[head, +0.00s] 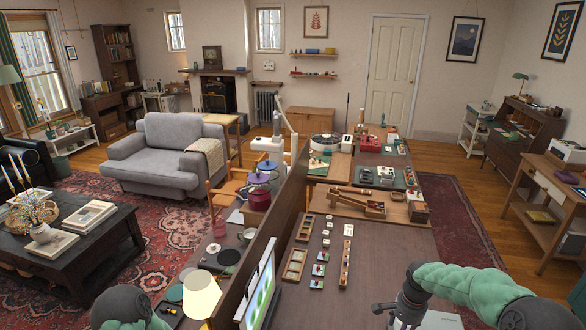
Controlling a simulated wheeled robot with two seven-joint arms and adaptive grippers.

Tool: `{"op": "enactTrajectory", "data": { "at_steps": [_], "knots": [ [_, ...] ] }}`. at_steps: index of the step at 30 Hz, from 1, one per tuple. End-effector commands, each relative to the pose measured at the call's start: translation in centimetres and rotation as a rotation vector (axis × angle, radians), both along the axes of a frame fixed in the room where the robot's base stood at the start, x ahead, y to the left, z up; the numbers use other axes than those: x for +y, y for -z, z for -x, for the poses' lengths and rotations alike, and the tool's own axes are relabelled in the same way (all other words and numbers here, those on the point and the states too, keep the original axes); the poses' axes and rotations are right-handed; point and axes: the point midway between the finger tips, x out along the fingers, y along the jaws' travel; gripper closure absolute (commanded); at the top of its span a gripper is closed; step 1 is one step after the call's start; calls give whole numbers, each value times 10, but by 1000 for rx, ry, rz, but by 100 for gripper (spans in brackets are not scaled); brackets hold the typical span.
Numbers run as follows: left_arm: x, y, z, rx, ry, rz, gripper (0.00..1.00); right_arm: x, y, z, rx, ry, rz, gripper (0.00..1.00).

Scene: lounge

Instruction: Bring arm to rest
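My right arm comes in from the lower right in a green padded sleeve and bends down at a dark wrist joint. My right gripper (400,312) hangs low over the near right part of the brown table (385,255), partly cut off by the bottom edge. I cannot tell whether its fingers are open or shut, and I see nothing clearly held in it. Only a green and dark piece of my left arm shows at the bottom left. My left gripper is out of view.
A wooden divider (262,245) splits the table lengthwise. Small trays and tiles (320,255) lie right of it. A lit lamp (201,294) and a screen (262,290) stand near the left arm. The table between the tiles and my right gripper is bare.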

Motion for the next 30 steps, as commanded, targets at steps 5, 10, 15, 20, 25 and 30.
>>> {"op": "enactTrajectory", "data": {
  "at_steps": [5,10,15,20,25,30],
  "knots": [
    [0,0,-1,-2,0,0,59,21,26,6,-4,-74,-41,44],
    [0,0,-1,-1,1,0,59,49,56,18,-17,-169,-94,44],
    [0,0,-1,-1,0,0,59,87,95,40,-36,-289,-161,44],
    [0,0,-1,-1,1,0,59,135,141,81,-72,-435,-239,44],
    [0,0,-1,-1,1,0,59,179,177,137,-120,-581,-292,44],
    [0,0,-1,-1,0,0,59,202,195,185,-150,-682,-303,44]
  ]
}}
